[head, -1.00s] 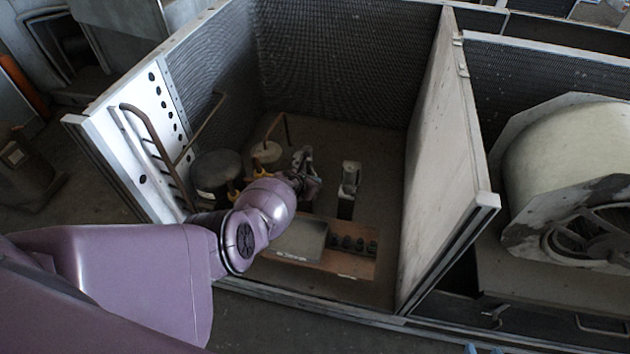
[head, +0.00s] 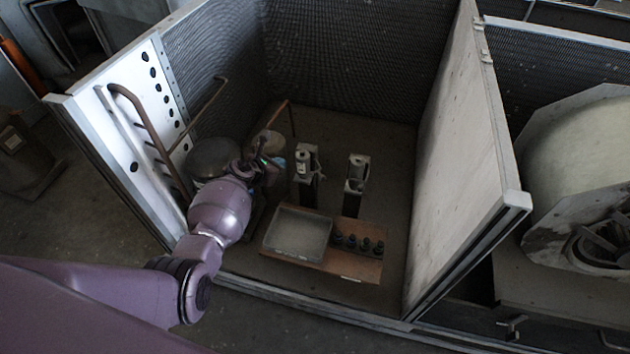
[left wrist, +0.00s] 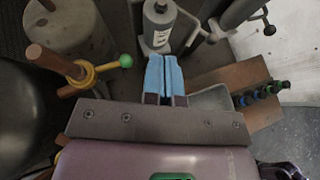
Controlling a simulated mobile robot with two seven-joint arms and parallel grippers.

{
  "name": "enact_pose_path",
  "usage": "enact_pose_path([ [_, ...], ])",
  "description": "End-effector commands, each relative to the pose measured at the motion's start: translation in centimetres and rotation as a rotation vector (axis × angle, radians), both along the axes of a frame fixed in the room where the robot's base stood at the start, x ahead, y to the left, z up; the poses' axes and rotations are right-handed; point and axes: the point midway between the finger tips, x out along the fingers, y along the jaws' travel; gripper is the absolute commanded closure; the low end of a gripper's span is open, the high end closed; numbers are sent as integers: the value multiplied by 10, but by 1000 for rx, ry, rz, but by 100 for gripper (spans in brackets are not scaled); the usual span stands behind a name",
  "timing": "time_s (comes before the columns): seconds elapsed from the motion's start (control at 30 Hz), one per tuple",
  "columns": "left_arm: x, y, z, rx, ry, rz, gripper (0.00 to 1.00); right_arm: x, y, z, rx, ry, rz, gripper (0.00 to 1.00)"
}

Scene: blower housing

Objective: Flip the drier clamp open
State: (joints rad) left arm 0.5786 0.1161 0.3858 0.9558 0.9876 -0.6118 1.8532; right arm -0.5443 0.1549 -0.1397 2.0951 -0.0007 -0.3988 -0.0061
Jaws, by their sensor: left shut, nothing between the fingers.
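My left gripper (head: 272,170) is over the left part of the enclosure floor. In the left wrist view its blue fingers (left wrist: 165,78) are together and empty. A grey labelled cylinder (left wrist: 158,22) on a stand is just beyond the fingertips; it also shows in the head view on a dark post (head: 306,165). A second similar post (head: 355,182) stands to its right. A yellow ring (left wrist: 82,72) with a green-knobbed lever (left wrist: 125,61) is around a brown pipe, left of the fingers. I cannot tell which fitting is the drier clamp. My right gripper is not in view.
A brown board (head: 345,264) carries a grey tray (head: 297,232) and several dark-bodied fittings (head: 358,243). Dark round vessels (head: 213,157) and bent copper pipes (head: 150,125) crowd the left. A tall panel (head: 465,150) closes the right side. Floor right of the posts is clear.

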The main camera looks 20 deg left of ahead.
Motion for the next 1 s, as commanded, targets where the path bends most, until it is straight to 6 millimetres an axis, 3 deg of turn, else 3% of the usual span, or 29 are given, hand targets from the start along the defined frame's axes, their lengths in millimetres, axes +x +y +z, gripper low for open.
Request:
enact_pose_path([
  [0.03, -7, 7, -15, 2, 4, -8, 100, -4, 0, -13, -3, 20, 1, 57],
  [0.2, -21, 15, -17, -5, -18, -55, 100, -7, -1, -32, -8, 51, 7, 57],
  [0.5, -55, 1, -19, -38, -25, -179, 100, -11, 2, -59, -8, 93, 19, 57],
  [0.7, -72, -13, -16, -59, -22, -243, 100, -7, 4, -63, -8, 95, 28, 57],
  [1.0, -77, -18, -10, -65, -26, -264, 100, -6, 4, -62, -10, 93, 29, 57],
])
